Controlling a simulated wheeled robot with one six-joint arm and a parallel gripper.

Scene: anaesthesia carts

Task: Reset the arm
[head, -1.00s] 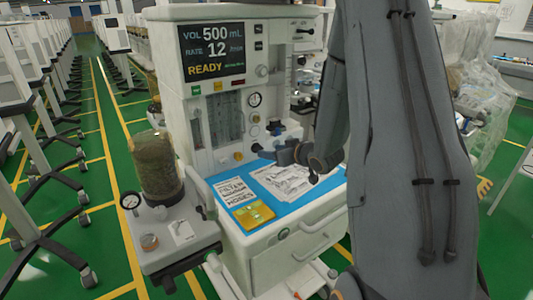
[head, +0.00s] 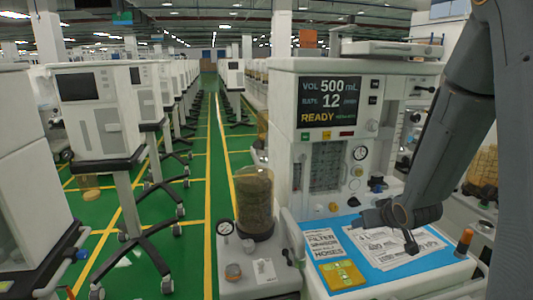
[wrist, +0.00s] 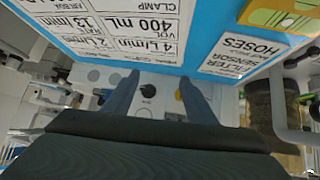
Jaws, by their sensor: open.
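My arm comes down from the upper right in the head view. My gripper (head: 368,219) hovers low over the blue work surface (head: 375,276) of the anaesthesia cart (head: 285,110), near the printed sheets (head: 385,246). In the wrist view my gripper (wrist: 160,97) shows two dark fingers spread apart with nothing between them. The cart's front panel with a black knob lies beyond them. The printed sheets (wrist: 120,25) fill the upper left of that view.
A yellow box (head: 342,274) and a labelled card (head: 323,243) lie on the blue surface. A canister (head: 255,203) with a gauge stands at the cart's left. Rows of wheeled carts (head: 95,115) line the left. The green aisle (head: 195,235) between is clear.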

